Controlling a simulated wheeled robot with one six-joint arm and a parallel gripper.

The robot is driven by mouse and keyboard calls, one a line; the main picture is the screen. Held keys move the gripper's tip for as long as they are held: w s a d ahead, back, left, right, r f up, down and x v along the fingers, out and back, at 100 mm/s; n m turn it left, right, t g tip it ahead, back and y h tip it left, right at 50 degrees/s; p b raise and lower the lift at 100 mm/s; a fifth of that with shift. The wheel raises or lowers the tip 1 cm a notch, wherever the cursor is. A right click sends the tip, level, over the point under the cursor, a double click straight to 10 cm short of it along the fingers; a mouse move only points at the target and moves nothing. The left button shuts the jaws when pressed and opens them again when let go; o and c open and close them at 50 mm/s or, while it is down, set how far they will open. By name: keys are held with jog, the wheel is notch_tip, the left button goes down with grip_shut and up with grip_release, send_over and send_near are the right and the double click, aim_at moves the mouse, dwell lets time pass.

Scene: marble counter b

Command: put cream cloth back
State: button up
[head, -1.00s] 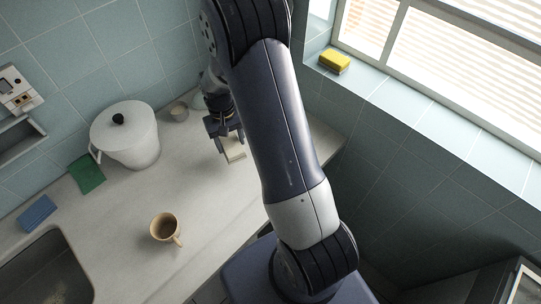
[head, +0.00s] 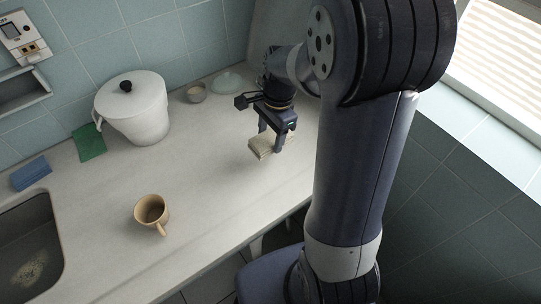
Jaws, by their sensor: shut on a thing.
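The cream cloth (head: 261,148) is a small folded pad at the right part of the marble counter. My gripper (head: 271,142) points down over it, with its fingers shut on the cloth. The cloth is at or just above the counter top; I cannot tell whether it touches. The fingers hide part of the cloth.
A tan mug (head: 151,212) stands near the counter's front edge. A white lidded pot (head: 135,112), a small cup (head: 196,92) and a pale dome-shaped thing (head: 228,80) stand at the back. A green cloth (head: 89,142), a blue sponge (head: 31,174) and the sink (head: 35,250) are left. Mid-counter is clear.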

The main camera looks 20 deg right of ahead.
aim_at(269, 160)
notch_tip(269, 160, down, 7)
jog(key=shift+r, duration=0.1)
dwell(0.4)
jog(key=shift+f, duration=0.3)
jog(key=o, duration=0.9)
jog(key=shift+r, duration=0.1)
jog(key=r, duration=0.4)
jog(key=d+r, duration=0.1)
jog(key=r, duration=0.7)
jog(key=shift+w+d+r, duration=0.1)
jog(key=shift+w+d, duration=0.2)
jog(key=shift+d, duration=0.05)
